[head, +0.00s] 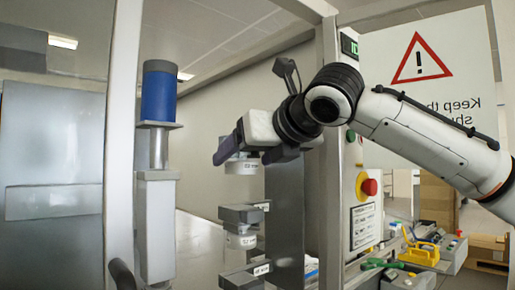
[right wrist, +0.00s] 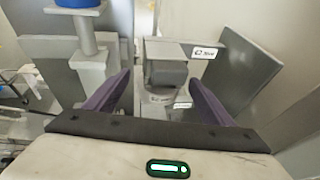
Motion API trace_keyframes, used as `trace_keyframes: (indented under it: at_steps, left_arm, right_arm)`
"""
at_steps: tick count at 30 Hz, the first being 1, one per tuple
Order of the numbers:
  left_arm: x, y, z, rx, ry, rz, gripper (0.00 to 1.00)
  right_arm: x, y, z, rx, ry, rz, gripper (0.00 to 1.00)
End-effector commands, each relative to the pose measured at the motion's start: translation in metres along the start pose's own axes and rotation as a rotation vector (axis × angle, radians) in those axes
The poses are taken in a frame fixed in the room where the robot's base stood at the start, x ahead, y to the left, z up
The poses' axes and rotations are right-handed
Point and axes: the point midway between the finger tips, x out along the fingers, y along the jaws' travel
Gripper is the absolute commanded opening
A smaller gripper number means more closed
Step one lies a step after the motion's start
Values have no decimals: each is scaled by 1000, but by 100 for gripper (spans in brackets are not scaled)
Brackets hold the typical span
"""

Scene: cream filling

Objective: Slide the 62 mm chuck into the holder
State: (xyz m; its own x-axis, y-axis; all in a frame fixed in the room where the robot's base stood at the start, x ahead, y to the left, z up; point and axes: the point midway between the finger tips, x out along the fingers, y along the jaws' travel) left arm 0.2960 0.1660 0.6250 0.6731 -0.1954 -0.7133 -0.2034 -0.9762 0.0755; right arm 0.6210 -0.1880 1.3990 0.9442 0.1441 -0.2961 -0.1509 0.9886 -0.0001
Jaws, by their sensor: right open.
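My right gripper (head: 226,150) reaches in from the right at the height of the top of a column of holders. Its purple fingers are open. A pale grey chuck (head: 241,167) with a small label shows just below the fingers; the print is too small to read. In the right wrist view the spread fingers (right wrist: 163,95) stand on either side of a grey block (right wrist: 166,73) at a labelled holder (right wrist: 178,50). I cannot tell whether the fingers touch it. Lower down, a dark holder (head: 240,212) has another labelled chuck (head: 241,241) under it. My left gripper is not in view.
A blue cylinder (head: 159,92) on a grey post stands to the left. A further holder (head: 240,280) is at the bottom of the column. A control box with a red stop button (head: 369,187) stands close to the right. Tools lie on a bench (head: 455,255) at the lower right.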

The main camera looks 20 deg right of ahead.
Motion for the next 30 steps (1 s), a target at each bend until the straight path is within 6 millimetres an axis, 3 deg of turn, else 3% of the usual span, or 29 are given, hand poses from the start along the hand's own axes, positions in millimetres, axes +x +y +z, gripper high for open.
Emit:
trace_keyframes:
  at_steps: [12, 21, 22, 25, 30]
  left_arm:
    - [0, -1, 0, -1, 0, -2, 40]
    - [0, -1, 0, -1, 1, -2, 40]
    - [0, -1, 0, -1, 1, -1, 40]
    - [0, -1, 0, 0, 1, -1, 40]
    - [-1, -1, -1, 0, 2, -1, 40]
  right_arm:
    - [9, 0, 0, -1, 0, 0, 75]
    - [8, 0, 0, 0, 0, 1, 25]
    - [8, 0, 0, 0, 0, 1, 49]
    - [8, 0, 0, 0, 0, 1, 32]
    - [8, 0, 0, 0, 0, 1, 32]
